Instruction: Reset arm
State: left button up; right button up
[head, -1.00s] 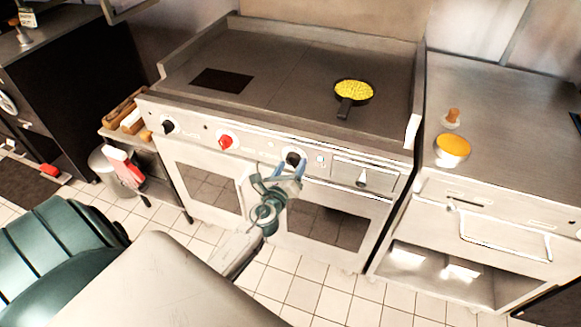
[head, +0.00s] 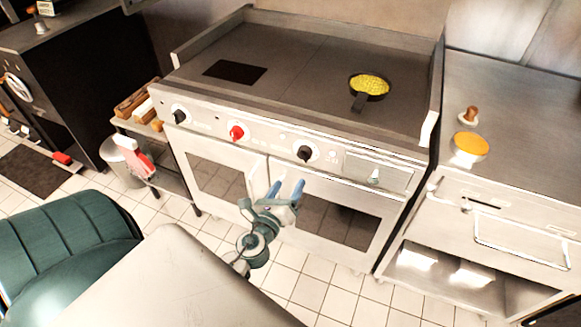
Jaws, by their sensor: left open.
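My left gripper (head: 285,191) is in front of the stove's oven doors, below the knob row. Its two blue fingers are apart and nothing shows between them. My right gripper does not show. The stove (head: 300,105) has a flat grey top with a dark square patch at the left. A small black pan (head: 358,102) holding yellow food (head: 370,84) stands on its right part. On the front are a black knob (head: 180,117), a red knob (head: 237,132) and another black knob (head: 305,153).
A steel counter (head: 520,120) at the right holds an orange-topped bowl (head: 469,146) and a small wooden-handled item (head: 468,115). A green padded seat (head: 70,245) is at the lower left. A low shelf (head: 165,140) stands left of the stove. Tiled floor (head: 330,298) is clear before the stove.

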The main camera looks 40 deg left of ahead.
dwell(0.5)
pick_arm(q)
jog(key=s+a+f+n+g, duration=0.1)
jog(key=s+f+n+g, duration=0.25)
jog(key=f, duration=0.75)
jog(key=s+f+n+g+h, duration=0.1)
jog(key=s+f+n+g, duration=0.3)
jog(key=f, duration=0.7)
jog(key=s+a+f+n+g, duration=0.1)
jog(key=s+f+n, duration=0.3)
jog(key=f, duration=0.7)
jog(key=s+d+f+n+g+h, duration=0.1)
jog(key=s+f+n+g, duration=0.3)
jog(key=s+f+n, duration=0.4)
jog(key=s+d+f+n+g+h, duration=0.1)
jog(key=s+d+f+n+g, duration=0.2)
jog(key=s+f+n, duration=0.4)
jog(key=s+f, duration=0.5)
jog(key=s, duration=0.6)
jog(key=shift+s+n+g+h, duration=0.3)
jog(key=shift+s+n+g, duration=0.05)
jog(key=shift+s, duration=0.05)
